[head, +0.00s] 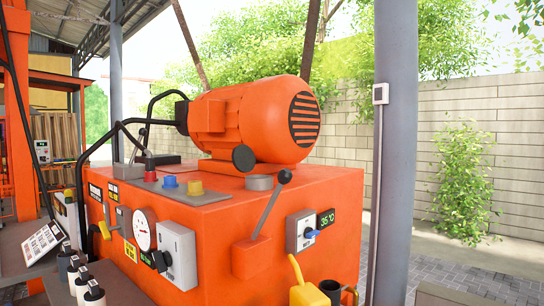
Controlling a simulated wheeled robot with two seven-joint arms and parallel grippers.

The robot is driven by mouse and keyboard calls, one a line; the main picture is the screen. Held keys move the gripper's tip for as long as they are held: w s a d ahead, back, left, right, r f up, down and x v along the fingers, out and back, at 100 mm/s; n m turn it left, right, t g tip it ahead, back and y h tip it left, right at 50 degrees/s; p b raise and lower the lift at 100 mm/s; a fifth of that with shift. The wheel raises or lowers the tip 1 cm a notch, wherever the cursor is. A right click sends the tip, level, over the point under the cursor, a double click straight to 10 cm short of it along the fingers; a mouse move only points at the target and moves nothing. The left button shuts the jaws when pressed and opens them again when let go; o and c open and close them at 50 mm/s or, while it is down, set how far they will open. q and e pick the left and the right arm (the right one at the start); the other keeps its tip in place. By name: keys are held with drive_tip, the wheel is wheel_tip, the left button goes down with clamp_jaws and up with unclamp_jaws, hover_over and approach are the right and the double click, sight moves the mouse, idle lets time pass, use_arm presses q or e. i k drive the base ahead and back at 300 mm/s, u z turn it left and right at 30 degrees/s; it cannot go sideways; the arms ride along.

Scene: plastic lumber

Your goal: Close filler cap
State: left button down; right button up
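A dark round disc (243,157), which looks like the filler cap, stands tilted up on edge at the back left of a short grey round neck (260,183). The neck is on top of the orange tank (205,215), in front of the big orange motor (255,120). The disc does not cover the neck, so the cap looks open. Whether a hinge joins them is too small to tell. Neither of my grippers is in view.
A black-knobbed lever (271,215) rises just right of the neck. Red, blue and yellow knobs (170,182) are to its left. A yellow can (307,285) and dark cup (331,290) are at the front. A grey post (394,150) stands to the right.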

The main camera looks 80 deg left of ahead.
sight(243, 158)
drive_tip(key=u, duration=2.05)
